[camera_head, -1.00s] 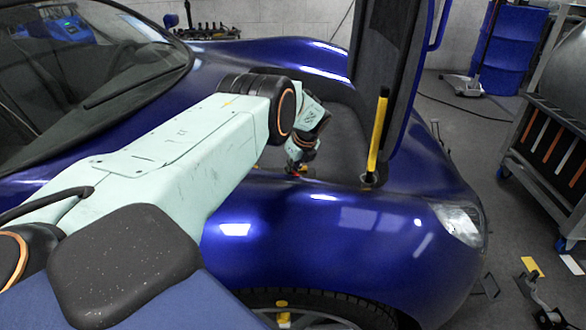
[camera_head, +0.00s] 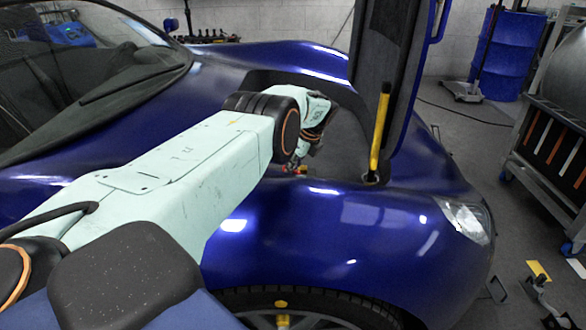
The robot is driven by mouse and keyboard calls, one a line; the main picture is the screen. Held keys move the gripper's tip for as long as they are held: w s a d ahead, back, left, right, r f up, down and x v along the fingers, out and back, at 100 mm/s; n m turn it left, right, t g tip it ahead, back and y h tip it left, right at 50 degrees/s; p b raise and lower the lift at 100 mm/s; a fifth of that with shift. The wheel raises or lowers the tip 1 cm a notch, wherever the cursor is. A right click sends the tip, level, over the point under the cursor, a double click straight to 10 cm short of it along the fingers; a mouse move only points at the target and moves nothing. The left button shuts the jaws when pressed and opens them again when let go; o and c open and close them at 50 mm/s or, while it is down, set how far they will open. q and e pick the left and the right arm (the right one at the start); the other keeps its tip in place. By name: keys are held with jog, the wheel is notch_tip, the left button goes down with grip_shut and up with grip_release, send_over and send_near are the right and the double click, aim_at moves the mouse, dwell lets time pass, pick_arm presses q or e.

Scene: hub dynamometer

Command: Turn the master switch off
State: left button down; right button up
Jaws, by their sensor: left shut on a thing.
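My left arm reaches across from the left over the blue car's fender. Its gripper (camera_head: 297,165) is at the fender's inner edge by the dark engine bay, mostly hidden behind my own elbow and wrist. The gripper is shut on a small red and yellow part, which appears to be the master switch (camera_head: 301,170). Only a sliver of the switch shows, so its turned position cannot be told. My right gripper is not in view.
The blue car (camera_head: 350,235) fills the middle. A yellow bar (camera_head: 379,132) stands upright at the bay's edge, right of my gripper, beside a tall dark raised panel (camera_head: 382,70). A metal cart (camera_head: 545,150) and blue drum (camera_head: 508,50) stand right, with grey floor between.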

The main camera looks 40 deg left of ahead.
pick_arm(q)
jog(key=c, duration=1.4)
grip_release()
jog(key=shift+o, duration=0.2)
jog(key=v, duration=1.2)
